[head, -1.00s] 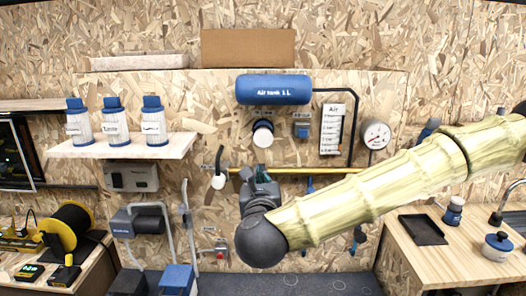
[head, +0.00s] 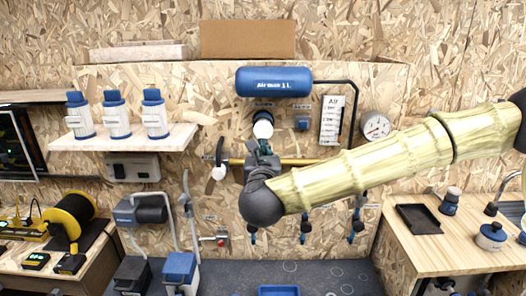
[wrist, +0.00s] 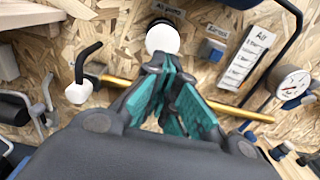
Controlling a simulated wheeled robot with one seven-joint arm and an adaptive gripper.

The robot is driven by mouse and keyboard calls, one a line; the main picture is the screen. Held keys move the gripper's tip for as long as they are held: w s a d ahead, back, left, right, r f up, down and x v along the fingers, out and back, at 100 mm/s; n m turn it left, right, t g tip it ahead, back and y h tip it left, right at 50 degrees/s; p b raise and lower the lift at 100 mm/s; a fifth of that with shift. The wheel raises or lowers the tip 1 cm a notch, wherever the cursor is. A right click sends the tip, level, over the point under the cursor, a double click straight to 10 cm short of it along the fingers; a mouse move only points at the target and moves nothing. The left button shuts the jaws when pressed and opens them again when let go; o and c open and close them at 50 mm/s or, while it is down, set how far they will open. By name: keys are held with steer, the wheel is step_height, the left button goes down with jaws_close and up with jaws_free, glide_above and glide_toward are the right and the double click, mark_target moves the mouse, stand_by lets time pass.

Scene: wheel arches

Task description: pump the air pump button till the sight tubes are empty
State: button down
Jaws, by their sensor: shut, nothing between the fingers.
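The air pump button is a white round knob (head: 263,129) on the board under the blue air tank (head: 273,82). It also shows in the wrist view (wrist: 163,38), below a label reading "Air pump". My gripper (head: 262,148) is shut and empty, with its tips just below the button in the head view. In the wrist view the teal-padded fingers (wrist: 158,64) reach up to the button's lower edge; I cannot tell whether they touch it. I cannot make out any sight tubes for certain.
A white "Air" card (head: 332,120) and a round gauge (head: 376,126) are right of the button. A brass pipe (head: 300,161) runs behind my gripper. A white knob on a black lever (head: 219,172) is at left. A shelf (head: 125,142) holds white bottles with blue caps.

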mark_target(263, 135)
steer(key=w+p, duration=0.3)
steer(key=w, duration=0.4)
steer(key=shift+w+p, duration=0.3)
steer(key=shift+w, duration=0.05)
steer(key=shift+w+f, duration=0.1)
steer(key=shift+w, duration=0.05)
steer(key=shift+w+f+b, duration=0.1)
steer(key=shift+w+b, duration=0.4)
steer(key=shift+b, duration=0.3)
steer(key=shift+w+b, duration=0.55)
steer(key=shift+w, duration=0.15)
steer(key=shift+w+r, duration=0.1)
steer(key=shift+r, duration=0.2)
